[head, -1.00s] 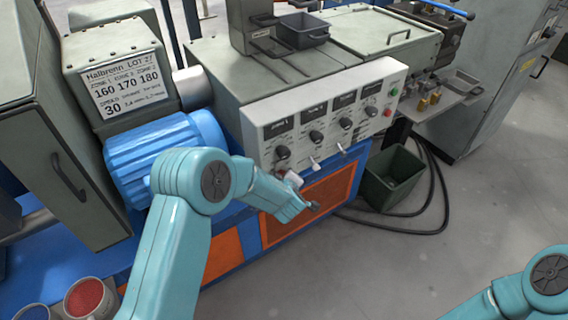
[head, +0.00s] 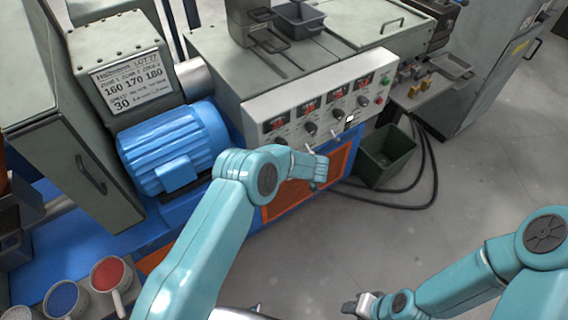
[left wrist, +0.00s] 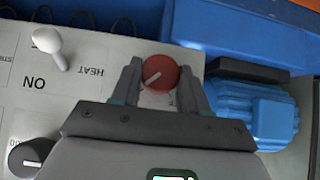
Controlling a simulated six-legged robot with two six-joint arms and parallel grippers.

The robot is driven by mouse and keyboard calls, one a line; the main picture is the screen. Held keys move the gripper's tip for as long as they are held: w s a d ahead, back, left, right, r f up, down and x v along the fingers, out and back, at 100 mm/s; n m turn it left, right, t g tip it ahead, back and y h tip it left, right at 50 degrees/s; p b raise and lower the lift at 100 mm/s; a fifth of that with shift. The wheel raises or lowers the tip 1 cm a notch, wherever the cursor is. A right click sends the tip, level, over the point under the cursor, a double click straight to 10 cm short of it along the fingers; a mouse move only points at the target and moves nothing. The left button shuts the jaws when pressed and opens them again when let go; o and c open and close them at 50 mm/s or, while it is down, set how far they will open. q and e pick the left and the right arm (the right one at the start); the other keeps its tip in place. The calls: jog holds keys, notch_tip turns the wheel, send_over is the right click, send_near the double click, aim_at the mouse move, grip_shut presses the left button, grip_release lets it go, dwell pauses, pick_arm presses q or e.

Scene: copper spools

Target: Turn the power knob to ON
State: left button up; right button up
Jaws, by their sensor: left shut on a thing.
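The red power knob (left wrist: 161,73) shows in the left wrist view, with a white pointer line lying diagonally across its face. My left gripper (left wrist: 158,66) is shut on it, one finger on each side. In the head view my left arm reaches the lower left of the white control panel (head: 325,108) and hides the knob and fingertips. The panel's several meters (head: 307,107) are lit red. The knob's own position labels are hidden by the gripper. My right gripper (head: 358,306) is at the bottom edge, away from the panel; its jaw state is unclear.
A white toggle (left wrist: 50,42) beside HEAT and ON lettering and a black knob (left wrist: 30,157) are close to the gripper. A blue motor (head: 172,147) stands left of the panel. A dark green bin (head: 388,160) sits right of it. Open floor lies in front.

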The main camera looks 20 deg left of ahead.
pick_arm(q)
jog(key=shift+w+a+r, duration=0.1)
dwell(0.4)
jog(key=o, duration=1)
jog(key=shift+o, duration=0.2)
jog(key=v, duration=1.6)
